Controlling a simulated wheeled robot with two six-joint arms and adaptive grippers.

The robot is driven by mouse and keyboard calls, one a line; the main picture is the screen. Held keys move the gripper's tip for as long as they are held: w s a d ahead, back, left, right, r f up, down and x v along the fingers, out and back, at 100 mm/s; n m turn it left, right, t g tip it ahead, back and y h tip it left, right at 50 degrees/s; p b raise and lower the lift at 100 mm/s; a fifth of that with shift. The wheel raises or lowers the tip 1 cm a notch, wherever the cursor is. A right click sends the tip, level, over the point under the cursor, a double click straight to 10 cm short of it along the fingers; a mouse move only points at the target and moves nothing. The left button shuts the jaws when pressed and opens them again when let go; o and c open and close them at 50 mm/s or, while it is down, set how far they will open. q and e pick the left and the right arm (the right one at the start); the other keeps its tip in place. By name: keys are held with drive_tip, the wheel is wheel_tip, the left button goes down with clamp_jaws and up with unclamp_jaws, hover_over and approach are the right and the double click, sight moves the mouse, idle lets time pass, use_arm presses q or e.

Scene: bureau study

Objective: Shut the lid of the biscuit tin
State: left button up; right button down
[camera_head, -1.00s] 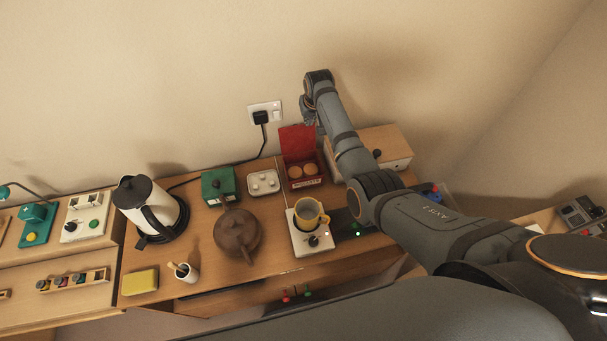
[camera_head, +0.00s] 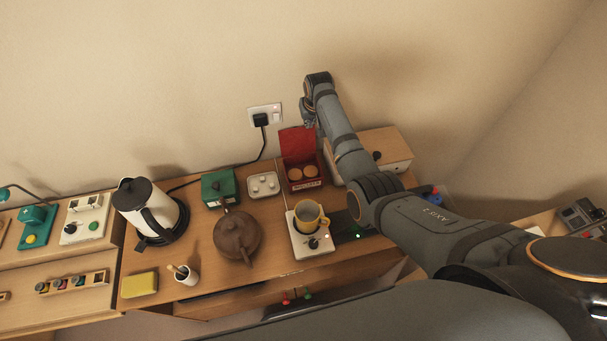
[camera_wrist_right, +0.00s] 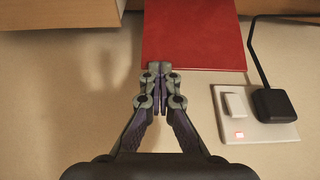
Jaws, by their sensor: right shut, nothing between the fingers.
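The red biscuit tin (camera_head: 305,183) stands on the desk near the wall with round biscuits inside. Its red lid (camera_head: 298,144) is open and stands up at the tin's back edge. The lid also shows as a red panel in the right wrist view (camera_wrist_right: 195,35). My right gripper (camera_head: 309,122) is at the lid's upper right, on the wall side. In the right wrist view its fingers (camera_wrist_right: 160,68) are closed together and empty, with the tips at the lid's edge. I cannot tell whether they touch it. My left gripper is not in view.
A wooden box (camera_head: 388,148) stands right of the tin, beneath my right arm. A white tray (camera_head: 263,185) and a green box (camera_head: 219,187) are left of it. A yellow mug (camera_head: 310,217) stands on a white device in front. A wall socket (camera_head: 265,114) with a plug is close by.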

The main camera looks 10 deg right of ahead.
drive_tip(key=shift+s+a+f, duration=0.1)
drive_tip(key=shift+s+f, duration=0.5)
drive_tip(key=shift+f, duration=0.35)
drive_tip(key=p, duration=0.2)
drive_tip(key=shift+s+r+g+p, duration=0.25)
drive_tip(key=shift+s+g+p, duration=0.05)
drive_tip(key=shift+p, duration=0.05)
drive_tip(key=shift+s+p, duration=0.1)
drive_tip(key=shift+p, duration=0.25)
drive_tip(key=shift+f, duration=0.15)
drive_tip(key=shift+s+f, duration=0.1)
